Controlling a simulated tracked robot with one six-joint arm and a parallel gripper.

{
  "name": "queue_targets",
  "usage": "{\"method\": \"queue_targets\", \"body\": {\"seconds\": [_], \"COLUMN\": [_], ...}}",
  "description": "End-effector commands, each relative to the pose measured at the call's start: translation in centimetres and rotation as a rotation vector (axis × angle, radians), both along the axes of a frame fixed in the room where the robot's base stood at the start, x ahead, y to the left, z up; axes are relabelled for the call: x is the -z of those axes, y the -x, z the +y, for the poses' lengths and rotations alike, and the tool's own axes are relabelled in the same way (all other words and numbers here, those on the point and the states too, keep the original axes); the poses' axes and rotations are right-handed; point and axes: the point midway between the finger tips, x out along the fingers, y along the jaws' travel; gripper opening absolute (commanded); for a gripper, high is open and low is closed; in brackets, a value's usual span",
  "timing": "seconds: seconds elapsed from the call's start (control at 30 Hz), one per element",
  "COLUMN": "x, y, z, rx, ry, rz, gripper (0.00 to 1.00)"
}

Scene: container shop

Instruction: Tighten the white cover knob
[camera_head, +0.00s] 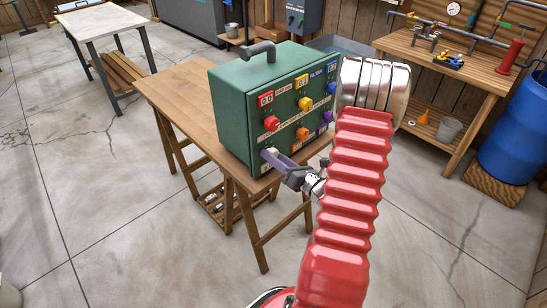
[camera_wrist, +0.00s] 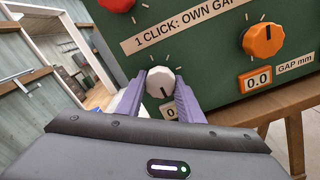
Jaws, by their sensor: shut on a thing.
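The white cover knob (camera_wrist: 161,82) is on the lower left of the green box's front panel in the wrist view. It has a dark pointer line that points down, and tick marks around it. My gripper (camera_wrist: 164,88) has its two purple fingers on either side of the knob, shut on it. In the head view, my gripper (camera_head: 272,158) reaches the lower left of the panel on the green box (camera_head: 228,115), and the white knob is hidden behind the fingers. A display below the knob is partly covered by a finger; a "0" shows.
An orange knob (camera_wrist: 262,40) with a "0.0" display (camera_wrist: 258,79) is to the right. A red knob (camera_head: 271,123) is above. The box stands on a wooden table (camera_head: 180,95). A workbench (camera_head: 440,66) and blue barrel (camera_head: 515,130) stand at the right. The floor in front is clear.

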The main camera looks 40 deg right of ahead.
Motion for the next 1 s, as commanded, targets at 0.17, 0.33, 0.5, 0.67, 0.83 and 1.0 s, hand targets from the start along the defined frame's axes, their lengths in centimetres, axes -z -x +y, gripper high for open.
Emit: {"method": "queue_targets", "body": {"seconds": [0.17,0.33,0.5,0.67,0.83,1.0], "x": [0.33,0.32,0.31,0.29,0.15,0.09], "y": [0.07,0.07,0.07,0.07,0.05,0.03], "z": [0.1,0.07,0.04,0.01,-0.01,-0.03], "rx": [0.0,0.0,0.002,0.001,0.001,0.001], "ry": [-0.037,-0.043,-0.042,-0.041,-0.039,-0.038], "rz": [0.01,0.01,0.009,0.008,0.005,0.003], "gripper": [0.11,0.11,0.11,0.41,0.53,0.53]}}
